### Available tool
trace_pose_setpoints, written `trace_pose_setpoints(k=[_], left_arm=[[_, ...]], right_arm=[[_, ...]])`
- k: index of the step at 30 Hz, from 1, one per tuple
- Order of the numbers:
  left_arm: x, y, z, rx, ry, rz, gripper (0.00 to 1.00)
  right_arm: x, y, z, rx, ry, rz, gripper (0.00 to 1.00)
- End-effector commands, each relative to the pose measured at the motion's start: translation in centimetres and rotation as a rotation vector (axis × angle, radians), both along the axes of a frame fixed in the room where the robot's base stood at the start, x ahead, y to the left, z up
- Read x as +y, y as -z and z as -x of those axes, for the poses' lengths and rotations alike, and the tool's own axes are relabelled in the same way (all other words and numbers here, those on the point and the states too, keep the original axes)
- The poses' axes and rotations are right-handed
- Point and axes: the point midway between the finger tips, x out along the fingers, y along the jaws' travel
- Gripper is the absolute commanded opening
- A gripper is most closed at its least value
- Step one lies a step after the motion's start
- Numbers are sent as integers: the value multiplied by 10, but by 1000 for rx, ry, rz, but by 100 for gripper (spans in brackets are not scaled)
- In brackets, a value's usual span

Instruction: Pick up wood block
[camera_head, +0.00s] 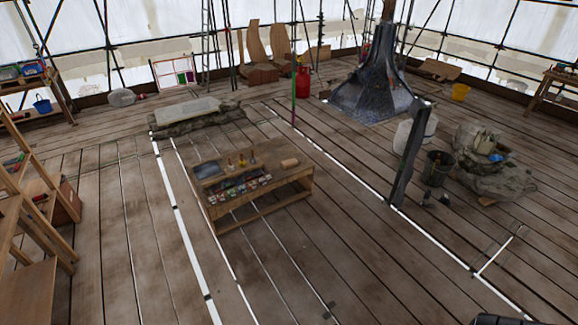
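A small tan block (289,163), which looks like the wood block, lies on top of the low wooden bench (262,211) in the middle of the floor. It sits near the right end of the bench top, apart from the other items. Neither of my grippers shows clearly in the head view. A dark piece at the bottom right edge is cut off, and I cannot tell what it is.
Small bottles (242,160) and a grey tray (208,170) share the bench top. A dark spire (376,80) and post (410,155) stand behind to the right. Stone slabs (187,111) lie behind left. A wooden ladder stands left. Plank floor (330,240) around the bench is mostly clear.

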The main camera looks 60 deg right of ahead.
Motion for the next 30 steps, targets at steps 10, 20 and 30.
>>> trace_pose_setpoints(k=[10, 20, 30], left_arm=[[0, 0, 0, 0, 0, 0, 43], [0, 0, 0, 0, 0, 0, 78], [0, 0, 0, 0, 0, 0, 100]], right_arm=[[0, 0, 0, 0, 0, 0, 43], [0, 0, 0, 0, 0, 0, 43], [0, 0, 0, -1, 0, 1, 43]])
